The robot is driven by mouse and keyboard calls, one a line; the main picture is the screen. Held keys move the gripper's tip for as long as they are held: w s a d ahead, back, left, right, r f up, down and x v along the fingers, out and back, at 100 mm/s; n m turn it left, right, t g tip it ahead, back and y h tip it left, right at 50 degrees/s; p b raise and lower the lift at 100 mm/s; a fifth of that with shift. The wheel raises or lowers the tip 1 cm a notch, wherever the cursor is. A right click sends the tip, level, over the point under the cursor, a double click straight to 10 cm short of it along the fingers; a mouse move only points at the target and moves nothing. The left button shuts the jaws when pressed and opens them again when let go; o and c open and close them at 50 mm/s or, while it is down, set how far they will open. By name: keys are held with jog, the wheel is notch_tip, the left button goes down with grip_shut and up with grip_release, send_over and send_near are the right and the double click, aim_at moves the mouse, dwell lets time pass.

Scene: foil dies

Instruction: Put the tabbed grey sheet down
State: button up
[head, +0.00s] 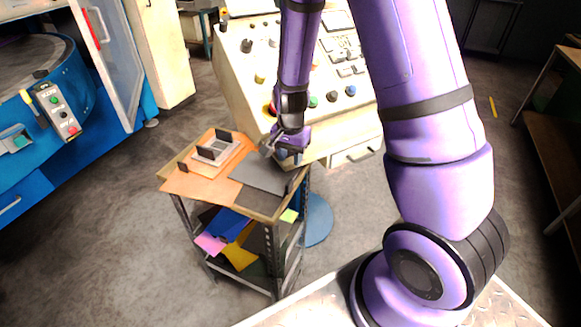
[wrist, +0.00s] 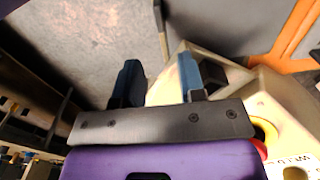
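A grey sheet (head: 262,170) lies flat on the right part of the small cart's wooden top (head: 163,176) in the head view. It also shows at the upper right of the wrist view (wrist: 220,22). I cannot make out its tab. My gripper (head: 274,153) is over the cart's far right corner, close to the sheet's far edge. In the wrist view its two dark fingers (wrist: 158,82) stand apart, with floor and a cream surface visible between them. Nothing shows held between them. Whether a finger touches the sheet cannot be told.
An orange sheet (head: 187,185) and a grey die-like block with dark uprights (head: 215,150) lie to the left on the cart. Coloured sheets (head: 228,224) fill the shelf below. A cream control console (head: 250,85) with buttons stands right behind the cart. Floor is clear left.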

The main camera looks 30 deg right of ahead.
jog(key=s+a+r+n+t+y, duration=0.1)
jog(key=s+r+n, duration=0.2)
jog(key=r, duration=0.8)
jog(key=s+r+n+t, duration=0.15)
jog(key=s+r, duration=0.25)
jog(key=r, duration=0.6)
jog(key=s+r+n+t+h, duration=0.1)
jog(key=s+r+n, duration=0.5)
jog(key=s+r, duration=0.6)
jog(key=s+t, duration=0.1)
jog(key=s, duration=0.3)
jog(key=shift+t, duration=0.35)
jog(key=shift+d, duration=0.1)
